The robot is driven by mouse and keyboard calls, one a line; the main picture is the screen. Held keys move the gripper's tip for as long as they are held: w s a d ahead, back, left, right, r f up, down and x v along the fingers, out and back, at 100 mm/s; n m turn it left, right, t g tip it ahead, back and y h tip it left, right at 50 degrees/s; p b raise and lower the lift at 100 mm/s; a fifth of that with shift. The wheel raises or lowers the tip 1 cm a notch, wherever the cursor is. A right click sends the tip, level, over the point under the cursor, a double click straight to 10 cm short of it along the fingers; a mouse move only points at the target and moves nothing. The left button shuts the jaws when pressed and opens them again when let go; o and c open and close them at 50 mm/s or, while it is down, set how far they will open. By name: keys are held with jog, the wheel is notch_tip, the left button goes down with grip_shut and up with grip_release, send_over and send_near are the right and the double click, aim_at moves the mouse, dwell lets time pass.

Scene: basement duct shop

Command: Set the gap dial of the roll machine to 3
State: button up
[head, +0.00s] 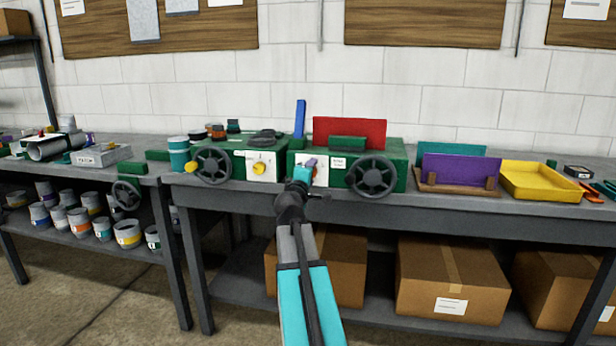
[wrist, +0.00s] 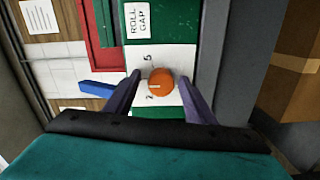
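The roll machine is the green unit (head: 398,157) with a red plate, a black handwheel and a small white label. In the wrist view its orange gap dial (wrist: 160,82) sits on a white face (wrist: 172,58) beside the "ROLL GAP" label (wrist: 138,20). A pale pointer line on the dial points left in that view, between a 5 and a mark that looks like a 2. My gripper (wrist: 161,78) is open, with one finger on each side of the dial and gaps visible. In the head view my gripper (head: 301,172) hides most of the dial.
A second green machine with a yellow knob (head: 259,169) and a handwheel (head: 212,165) stands just left. The roll machine's handwheel (head: 371,176) is close on the right. A blue upright piece (head: 300,118) rises behind. A purple panel (head: 460,169) and yellow tray (head: 541,181) lie further right.

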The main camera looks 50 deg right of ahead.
jog(key=shift+a, duration=0.15)
jog(key=b+v, duration=0.9)
jog(key=v, duration=0.4)
jog(key=shift+s, duration=0.2)
dwell(0.9)
jog(key=shift+a, duration=0.25)
dwell(0.4)
